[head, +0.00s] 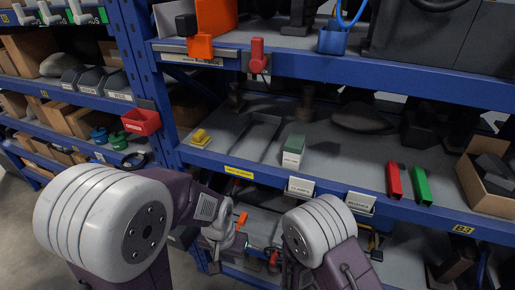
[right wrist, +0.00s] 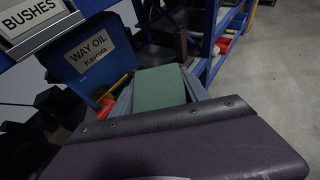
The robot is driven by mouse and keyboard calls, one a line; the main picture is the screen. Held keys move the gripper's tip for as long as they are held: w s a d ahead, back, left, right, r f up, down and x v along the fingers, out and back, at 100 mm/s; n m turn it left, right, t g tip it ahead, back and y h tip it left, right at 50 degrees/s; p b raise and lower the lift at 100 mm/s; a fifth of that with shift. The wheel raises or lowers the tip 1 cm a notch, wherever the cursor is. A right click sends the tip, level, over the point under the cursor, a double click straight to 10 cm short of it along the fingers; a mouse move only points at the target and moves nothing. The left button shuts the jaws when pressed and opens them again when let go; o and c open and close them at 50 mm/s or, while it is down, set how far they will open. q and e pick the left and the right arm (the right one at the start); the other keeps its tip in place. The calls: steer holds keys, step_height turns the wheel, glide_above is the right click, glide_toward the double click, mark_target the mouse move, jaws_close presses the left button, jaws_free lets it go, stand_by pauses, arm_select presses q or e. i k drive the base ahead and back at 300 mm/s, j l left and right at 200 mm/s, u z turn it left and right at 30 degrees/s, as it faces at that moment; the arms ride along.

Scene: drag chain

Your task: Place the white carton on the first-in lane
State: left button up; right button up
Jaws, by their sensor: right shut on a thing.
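A small carton (head: 293,151) with a green top and a pale front stands on the middle shelf, behind the CLAMPS label. To its left is a lane with dark rails (head: 262,137); a yellow label (head: 239,172), too small to read, is on the shelf edge below. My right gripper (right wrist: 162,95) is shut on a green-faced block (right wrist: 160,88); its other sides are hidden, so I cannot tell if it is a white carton. In the head view my right arm hides that gripper. My left gripper (head: 220,238) is low before the lower shelf, its fingers unclear.
A yellow object (head: 201,137) sits left on the middle shelf (head: 225,155). Red (head: 394,181) and green (head: 422,186) blocks stand right, beside an open cardboard box (head: 488,185). A blue WAY OIL bin (right wrist: 88,62) is close to my right gripper. Blue uprights (head: 140,70) flank the shelves.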

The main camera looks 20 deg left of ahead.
mark_target(249, 150)
steer(key=j+u, duration=0.2)
steer(key=j, duration=0.55)
steer(key=j+u, duration=0.2)
steer(key=j, duration=0.5)
steer(key=i, duration=0.05)
